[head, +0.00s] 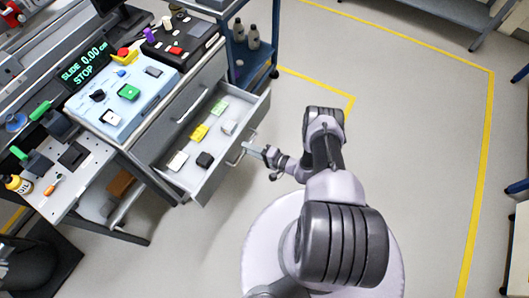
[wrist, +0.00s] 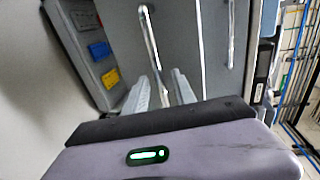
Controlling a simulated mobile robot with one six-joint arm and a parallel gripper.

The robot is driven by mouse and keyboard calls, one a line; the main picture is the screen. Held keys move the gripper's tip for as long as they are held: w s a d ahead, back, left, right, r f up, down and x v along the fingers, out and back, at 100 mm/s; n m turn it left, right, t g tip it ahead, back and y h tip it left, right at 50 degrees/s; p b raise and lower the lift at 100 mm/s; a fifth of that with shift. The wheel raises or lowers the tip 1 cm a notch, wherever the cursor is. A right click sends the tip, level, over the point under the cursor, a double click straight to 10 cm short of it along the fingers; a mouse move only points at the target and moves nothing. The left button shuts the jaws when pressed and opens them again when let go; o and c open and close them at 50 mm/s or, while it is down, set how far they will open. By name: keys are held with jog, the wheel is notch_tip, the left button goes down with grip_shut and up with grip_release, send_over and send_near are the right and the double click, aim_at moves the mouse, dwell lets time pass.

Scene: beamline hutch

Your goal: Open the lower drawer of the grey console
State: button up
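The grey console's lower drawer (head: 188,189) is pulled well out in the head view, with small items lying inside. Its bar handle (head: 236,158) is on the front face and also shows in the wrist view (wrist: 150,35). My gripper (head: 250,149) is at this handle, outside the drawer front. In the wrist view my gripper's two fingers (wrist: 162,84) stand apart with the lower end of the bar between them. A gap seems to show beside the bar, so the fingers look open around it. The upper drawer is closed; its handle (wrist: 231,35) shows to the right in the wrist view.
A control box (head: 122,98) with buttons sits on the console top. A blue cart (head: 253,62) with bottles stands beyond the drawer. A side shelf (head: 68,170) with tools is at the left. The floor right of my arm is clear within yellow lines.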

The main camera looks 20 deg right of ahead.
jog(key=p+v, duration=0.3)
jog(key=v, duration=1.3)
jog(key=shift+p, duration=0.4)
jog(key=w+d+r+n+g+y, duration=0.1)
jog(key=w+r+n+g, duration=0.2)
jog(key=r, duration=0.7)
jog(key=w+r+n+g+y, duration=0.1)
jog(key=w+r+g, duration=0.35)
jog(key=r, duration=0.55)
jog(key=w+a+r+n+g+h, duration=0.1)
jog(key=a+r+n+g+h, duration=0.3)
jog(key=r, duration=1.1)
jog(key=s+a+r+t+h, duration=0.1)
jog(key=s+a+r, duration=0.3)
jog(key=s+r, duration=0.2)
jog(key=s+a+r+m+t+h, duration=0.1)
jog(key=s+a+r+t+h, duration=0.1)
jog(key=s+a+r, duration=0.2)
jog(key=s+a+r+t+h, duration=0.1)
jog(key=s+a+r, duration=0.3)
jog(key=s+r, duration=0.4)
notch_tip(320, 180, up, 4)
jog(key=shift+s+a+f+m+t+h, duration=0.15)
jog(key=shift+s+a+m+t+h, duration=0.2)
jog(key=shift+h, duration=0.25)
